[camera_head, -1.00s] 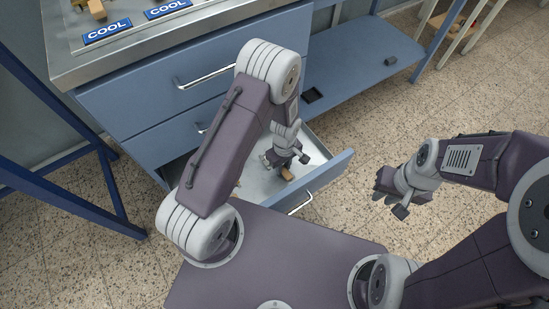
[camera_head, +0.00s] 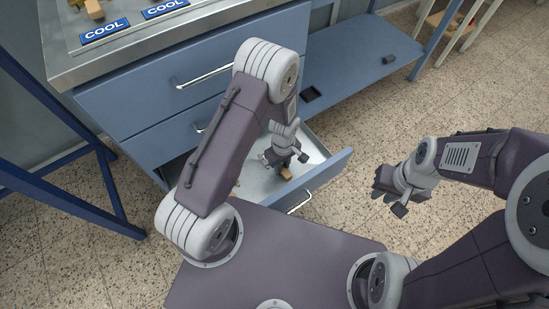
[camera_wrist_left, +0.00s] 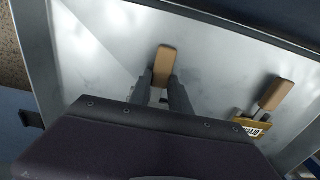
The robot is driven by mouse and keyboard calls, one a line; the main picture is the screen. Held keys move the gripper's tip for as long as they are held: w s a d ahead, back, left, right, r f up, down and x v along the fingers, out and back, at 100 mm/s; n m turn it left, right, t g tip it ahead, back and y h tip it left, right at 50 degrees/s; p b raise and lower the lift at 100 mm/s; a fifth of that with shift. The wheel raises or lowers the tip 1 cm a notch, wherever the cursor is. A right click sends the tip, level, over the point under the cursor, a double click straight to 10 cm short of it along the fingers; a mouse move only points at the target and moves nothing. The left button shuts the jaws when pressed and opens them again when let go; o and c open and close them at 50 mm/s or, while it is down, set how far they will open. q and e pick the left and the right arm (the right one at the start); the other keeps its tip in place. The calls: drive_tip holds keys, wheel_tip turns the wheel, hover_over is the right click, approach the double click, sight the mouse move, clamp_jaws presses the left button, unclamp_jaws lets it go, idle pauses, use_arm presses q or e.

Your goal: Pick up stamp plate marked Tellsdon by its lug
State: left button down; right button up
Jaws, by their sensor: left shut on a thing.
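My left gripper (camera_head: 285,163) reaches down into the open drawer (camera_head: 327,168). In the left wrist view its two fingers (camera_wrist_left: 162,84) are shut on the wooden lug (camera_wrist_left: 165,60) of a stamp plate. The plate below that lug is mostly hidden by the fingers, and its marking cannot be read. A second stamp plate (camera_wrist_left: 251,125) lies to the right in that view, with a brass-coloured body, a wooden lug (camera_wrist_left: 276,95) and a pale label too small to read. My right gripper (camera_head: 389,195) is away from the drawer, above the floor, and it holds nothing that I can see.
The drawer's floor is bare metal around the plates, with its walls close by. The blue cabinet's worktop (camera_head: 60,62) carries signs reading COOL (camera_head: 106,31). A low blue shelf (camera_head: 358,62) is at the right. The speckled floor (camera_head: 440,250) is clear.

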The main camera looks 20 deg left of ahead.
use_arm(q)
drive_tip(key=shift+r, duration=0.1)
wheel_tip(320, 180, up, 10)
drive_tip(key=p, duration=0.5)
